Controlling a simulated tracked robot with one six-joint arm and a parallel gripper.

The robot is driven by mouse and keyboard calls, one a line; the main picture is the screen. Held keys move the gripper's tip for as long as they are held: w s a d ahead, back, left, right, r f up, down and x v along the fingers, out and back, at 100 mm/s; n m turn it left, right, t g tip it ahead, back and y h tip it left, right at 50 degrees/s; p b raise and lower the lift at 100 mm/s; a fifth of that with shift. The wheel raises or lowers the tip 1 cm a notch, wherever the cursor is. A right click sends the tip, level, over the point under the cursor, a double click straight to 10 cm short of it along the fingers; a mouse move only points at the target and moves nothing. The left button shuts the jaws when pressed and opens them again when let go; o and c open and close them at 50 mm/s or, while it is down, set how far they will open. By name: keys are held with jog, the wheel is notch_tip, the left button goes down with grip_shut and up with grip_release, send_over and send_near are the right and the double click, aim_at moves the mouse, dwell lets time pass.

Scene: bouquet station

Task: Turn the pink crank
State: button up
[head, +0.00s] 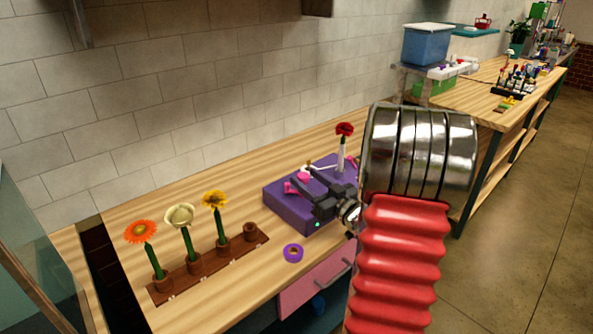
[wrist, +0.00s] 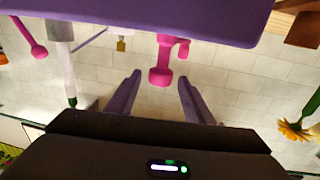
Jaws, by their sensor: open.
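The pink crank (wrist: 160,72) is on the purple box (head: 318,222), and a pink part of it (head: 291,188) shows beside my gripper in the head view. The wrist view is upside down, with the purple box (wrist: 150,15) along the top and the crank hanging from it. My gripper (wrist: 158,82) is open. Its two fingers stand on either side of the crank's end, with visible gaps. Whether the crank lies fully between them in depth I cannot tell. In the head view my gripper (head: 301,179) is low over the box and partly hides the crank.
A white post (head: 341,165) with a red flower (head: 345,129) stands on the box. A second pink lever (wrist: 30,38) is at the wrist view's left. A brown rack (head: 205,266) holds several flowers at left. A purple tape roll (head: 293,253) lies in front.

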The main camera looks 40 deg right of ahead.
jog(key=w, duration=0.6)
jog(key=shift+w+d, duration=0.1)
jog(key=shift+d, duration=0.15)
jog(key=shift+c, duration=0.2)
jog(key=c, duration=1)
jog(key=shift+h, duration=0.3)
